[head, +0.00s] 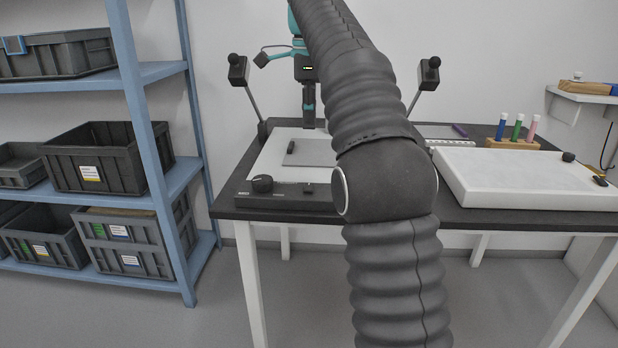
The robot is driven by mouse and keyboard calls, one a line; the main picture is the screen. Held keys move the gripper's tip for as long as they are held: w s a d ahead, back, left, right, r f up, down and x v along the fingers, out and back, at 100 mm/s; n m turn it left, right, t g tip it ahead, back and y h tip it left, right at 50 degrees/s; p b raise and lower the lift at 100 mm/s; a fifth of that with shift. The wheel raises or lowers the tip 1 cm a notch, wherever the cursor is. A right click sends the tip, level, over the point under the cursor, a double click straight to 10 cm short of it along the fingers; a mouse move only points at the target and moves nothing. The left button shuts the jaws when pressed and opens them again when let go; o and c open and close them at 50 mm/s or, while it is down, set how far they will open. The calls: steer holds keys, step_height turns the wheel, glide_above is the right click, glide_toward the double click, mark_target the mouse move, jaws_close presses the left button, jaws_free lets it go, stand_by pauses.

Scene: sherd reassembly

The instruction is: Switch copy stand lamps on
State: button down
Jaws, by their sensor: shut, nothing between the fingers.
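The copy stand has a pale baseboard (270,165) on the left part of the dark table, with a grey card on it. Its dark front panel (285,196) carries a black round knob (262,184) at the left and a small dark control (309,188) farther right. A left lamp (238,70) and a right lamp (430,73), both black, stand on slanted arms; neither shows a visible glow. My gripper (308,124) points down, shut and empty, above the back of the baseboard, behind the front panel. My arm hides the right part of the stand.
A blue shelf rack (160,150) with grey crates stands close to the table's left side. A small dark object (291,148) lies on the baseboard.

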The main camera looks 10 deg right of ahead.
mark_target(309, 188)
steer(key=shift+f, duration=0.1)
stand_by(0.3)
step_height(309, 188, down, 14)
steer(key=shift+s+r+b, duration=0.1)
steer(key=shift+r+b, duration=0.05)
steer(key=shift+b, duration=0.5)
stand_by(0.3)
